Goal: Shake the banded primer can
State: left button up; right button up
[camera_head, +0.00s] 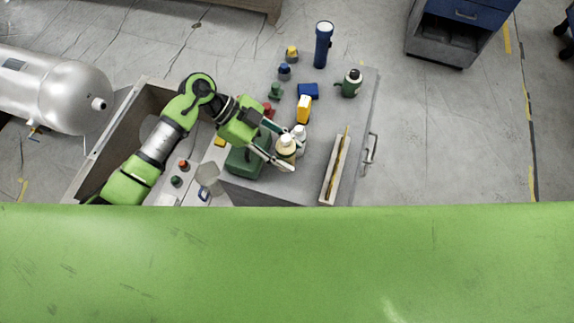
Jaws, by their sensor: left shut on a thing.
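My left gripper (284,148) reaches in from the left over the grey worktop. Its two fingers are shut on a cream-topped can (286,144), one finger on each side. The can looks upright; its lower part is mostly hidden, so I cannot tell whether it is clear of the worktop. A white bottle (300,131) is right beside it on the far side. I cannot make out which can carries the primer band. My right gripper is not in view.
A green case (243,164) lies below my left wrist. Clear worktop lies between the tray and the green can.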

aim_at(286, 135)
pick_arm(q)
jog(key=shift+f, duration=0.1)
jog(key=shift+w+r, duration=0.1)
jog(key=shift+r, duration=3.6)
jog(key=f, duration=0.7)
jog(key=shift+s+f, duration=0.2)
jog(key=shift+f, duration=0.05)
jog(key=r, duration=0.7)
jog(key=shift+w+r, duration=0.1)
jog(key=shift+w, duration=0.15)
jog(key=f, duration=0.7)
jog(key=shift+s, duration=0.3)
jog(key=r, duration=0.6)
jog(key=shift+w, duration=0.35)
jog(key=shift+s+r, duration=0.15)
jog(key=shift+s, duration=0.05)
jog(key=shift+s+f, duration=0.15)
jog(key=shift+f, duration=3)
jog(key=shift+w, duration=0.2)
